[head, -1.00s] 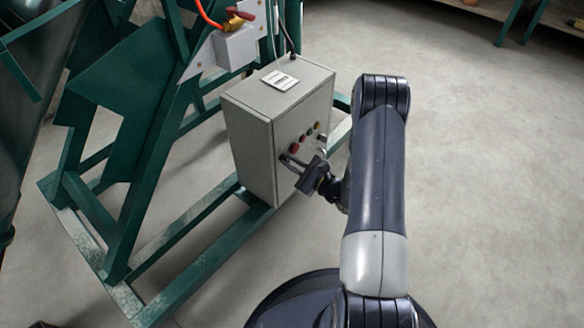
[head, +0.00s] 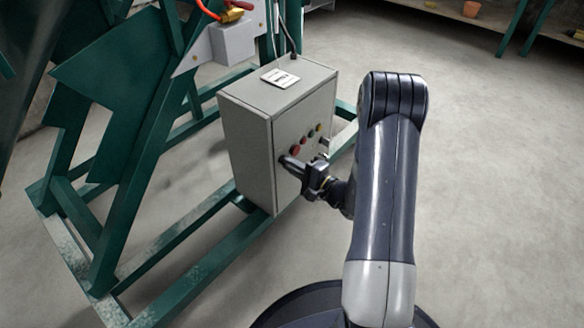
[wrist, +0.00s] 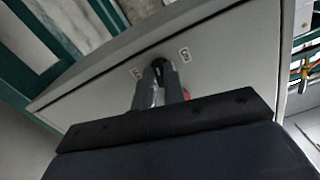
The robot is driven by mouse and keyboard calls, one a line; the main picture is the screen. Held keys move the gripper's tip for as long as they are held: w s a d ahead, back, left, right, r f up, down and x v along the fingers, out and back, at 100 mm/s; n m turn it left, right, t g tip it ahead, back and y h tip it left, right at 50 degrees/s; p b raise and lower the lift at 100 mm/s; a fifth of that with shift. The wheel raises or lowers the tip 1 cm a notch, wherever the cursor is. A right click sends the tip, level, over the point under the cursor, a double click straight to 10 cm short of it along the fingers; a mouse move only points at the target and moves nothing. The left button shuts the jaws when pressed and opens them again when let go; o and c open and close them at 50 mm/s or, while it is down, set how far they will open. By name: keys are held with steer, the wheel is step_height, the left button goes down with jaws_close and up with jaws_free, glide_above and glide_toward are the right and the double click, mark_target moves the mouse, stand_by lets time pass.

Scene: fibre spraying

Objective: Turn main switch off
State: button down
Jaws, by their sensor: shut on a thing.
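The grey control box (head: 245,150) stands on the green frame in the head view, with a row of coloured buttons on its right face. My gripper (head: 288,163) is at that face, just below the red button (head: 295,151). In the wrist view the box face (wrist: 215,65) fills the upper part.
A green steel frame (head: 190,288) surrounds the box at the left and below. A smaller grey box with a red-handled valve (head: 232,40) is above it. A black cable rises from the box top. The concrete floor to the right is clear.

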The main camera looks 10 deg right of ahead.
steer(key=shift+f+n, duration=0.1)
steer(key=shift+n, duration=1)
steer(key=c, duration=1.5)
jaws_free()
steer(key=p+v, duration=0.2)
steer(key=v, duration=0.8)
steer(key=shift+s+d+p, duration=0.2)
steer(key=shift+s+p, duration=0.15)
steer(key=shift+w+a, duration=0.1)
